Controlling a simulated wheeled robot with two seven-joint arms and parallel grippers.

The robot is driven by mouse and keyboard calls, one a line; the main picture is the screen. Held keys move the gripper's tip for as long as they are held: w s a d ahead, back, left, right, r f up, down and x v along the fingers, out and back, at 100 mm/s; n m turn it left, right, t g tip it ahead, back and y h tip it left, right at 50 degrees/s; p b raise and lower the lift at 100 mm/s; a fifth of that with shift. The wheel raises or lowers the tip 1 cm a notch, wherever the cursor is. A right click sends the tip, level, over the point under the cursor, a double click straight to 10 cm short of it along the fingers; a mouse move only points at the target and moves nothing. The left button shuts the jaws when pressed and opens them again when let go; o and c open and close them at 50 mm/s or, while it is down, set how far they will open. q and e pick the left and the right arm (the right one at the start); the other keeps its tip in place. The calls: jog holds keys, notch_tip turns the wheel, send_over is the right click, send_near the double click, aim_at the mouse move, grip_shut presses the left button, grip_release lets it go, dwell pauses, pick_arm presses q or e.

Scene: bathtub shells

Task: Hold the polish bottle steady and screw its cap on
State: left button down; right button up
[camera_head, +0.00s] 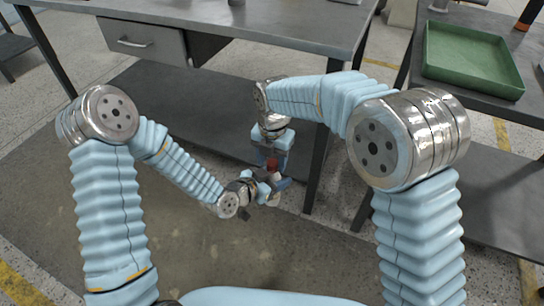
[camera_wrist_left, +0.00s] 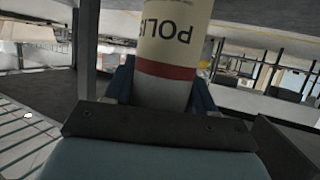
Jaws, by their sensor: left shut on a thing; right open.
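The polish bottle (camera_wrist_left: 172,90) stands out in the left wrist view, cream with dark lettering and a red band. My left gripper (camera_head: 270,186) is shut around it; its fingers lie on both sides of the bottle. The bottle is held in the air, away from the tables. A small red piece (camera_head: 272,165), seemingly the cap, shows above the left gripper in the head view. My right gripper (camera_head: 273,156) points down at it from above and is open, its fingers close to the red piece. I cannot tell whether the cap sits on the bottle's neck.
A grey workbench (camera_head: 240,20) with a drawer (camera_head: 145,40) stands behind my arms, with a low shelf (camera_head: 180,105) beneath. A second table on the right holds a green tray (camera_head: 470,60). Open floor (camera_head: 200,255) lies below my grippers.

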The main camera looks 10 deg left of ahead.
jog(key=c, duration=0.9)
jog(key=o, duration=1.2)
jog(key=shift+o, duration=0.2)
notch_tip(320, 180, up, 12)
jog(key=shift+d, duration=0.15)
